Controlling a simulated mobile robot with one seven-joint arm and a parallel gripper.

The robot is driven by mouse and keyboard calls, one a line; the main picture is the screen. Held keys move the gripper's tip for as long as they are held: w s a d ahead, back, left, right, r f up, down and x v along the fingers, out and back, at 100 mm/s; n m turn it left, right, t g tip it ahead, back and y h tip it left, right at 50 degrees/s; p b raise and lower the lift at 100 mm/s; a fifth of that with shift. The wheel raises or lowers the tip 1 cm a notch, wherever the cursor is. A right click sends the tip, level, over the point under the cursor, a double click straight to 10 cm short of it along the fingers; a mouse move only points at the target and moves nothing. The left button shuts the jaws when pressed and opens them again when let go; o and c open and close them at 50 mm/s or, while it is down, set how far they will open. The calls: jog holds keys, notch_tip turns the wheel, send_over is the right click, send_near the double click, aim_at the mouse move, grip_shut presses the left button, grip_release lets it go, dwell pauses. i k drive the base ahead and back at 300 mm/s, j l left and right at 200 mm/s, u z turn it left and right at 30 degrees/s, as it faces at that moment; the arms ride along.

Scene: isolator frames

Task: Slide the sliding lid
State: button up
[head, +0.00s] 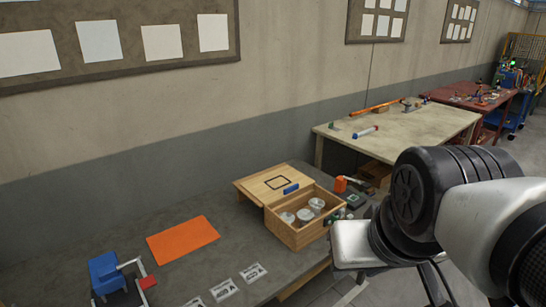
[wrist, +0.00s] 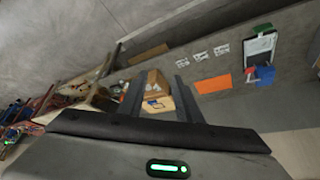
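A wooden box (head: 305,233) stands on the grey table. Its light wooden sliding lid (head: 262,182) is pushed out to the left and back, with a black outline and a blue handle (head: 290,188). The box's front part is open and shows several round, pale-topped items (head: 303,214) inside. The box (wrist: 155,77) and lid (wrist: 158,104) also show in the wrist view, seen between the fingers but apart from them. My gripper (wrist: 160,88) is open and empty, well away from the box. Its fingertips do not show clearly in the head view.
An orange mat (head: 183,239), white printed cards (head: 220,289) and a blue device (head: 105,270) lie left of the box. An orange item (head: 341,184) and small things crowd its right side. A second table (head: 410,135) stands behind. Table left of the lid is clear.

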aim_at(268, 189)
jog(key=i+l, duration=0.6)
jog(key=i+l+u, duration=0.1)
jog(key=i+l, duration=0.45)
jog(key=l, duration=0.15)
